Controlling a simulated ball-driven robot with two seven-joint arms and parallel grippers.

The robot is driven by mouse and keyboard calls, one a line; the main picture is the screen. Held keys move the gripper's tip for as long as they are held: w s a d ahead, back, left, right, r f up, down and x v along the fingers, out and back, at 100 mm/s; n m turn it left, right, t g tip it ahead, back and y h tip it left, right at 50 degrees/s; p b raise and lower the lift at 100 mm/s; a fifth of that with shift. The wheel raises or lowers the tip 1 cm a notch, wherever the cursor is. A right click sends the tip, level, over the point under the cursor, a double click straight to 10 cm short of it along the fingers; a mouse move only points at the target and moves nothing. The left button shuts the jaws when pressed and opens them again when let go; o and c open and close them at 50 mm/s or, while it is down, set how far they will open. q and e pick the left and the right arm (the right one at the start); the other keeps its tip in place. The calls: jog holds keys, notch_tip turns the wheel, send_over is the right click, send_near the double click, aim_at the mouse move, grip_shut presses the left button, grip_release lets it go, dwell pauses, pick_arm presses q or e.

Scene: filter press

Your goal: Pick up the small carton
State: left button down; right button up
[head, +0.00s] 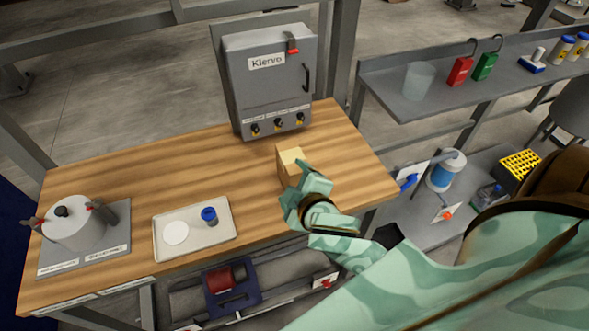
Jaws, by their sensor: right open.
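The small carton (287,158) is a tan box standing on the wooden table, in front of the grey control box. My right gripper (298,172) is at the carton's near right side, at the end of my pale green arm that comes in from the right. The gripper is open. Its hand hides part of the carton, and I cannot tell whether the fingers touch it. My left gripper is not in view.
A grey control box (268,75) stands behind the carton. A white tray (225,236) with a blue-capped vial (209,215) and a metal pot (73,225) are to the left. A grey shelf (440,100) is at right. The table (160,170) is clear left of the carton.

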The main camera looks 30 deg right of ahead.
jog(key=w+a+r+n+t+y, duration=0.2)
jog(key=w+a+r+t+y, duration=0.15)
jog(key=r, duration=0.25)
jog(key=w+a+r+n+t+y, duration=0.2)
jog(key=w+a+r+t, duration=0.15)
jog(key=a+r, duration=0.2)
jog(key=a+r+n+g+y, duration=0.5)
jog(key=a+r+n+y, duration=0.4)
jog(key=a+n+y, duration=0.35)
jog(key=n+g+h, duration=0.9)
jog(key=g+h, duration=0.5)
jog(key=h, duration=0.1)
send_over(292, 156)
notch_tip(292, 156, down, 11)
jog(key=shift+m, duration=0.35)
notch_tip(292, 156, down, 10)
jog(key=shift+r+b, duration=0.1)
jog(key=shift+b, duration=0.55)
jog(key=shift+f+b, duration=0.5)
jog(key=shift+f, duration=2.7)
jog(key=c, duration=1.2)
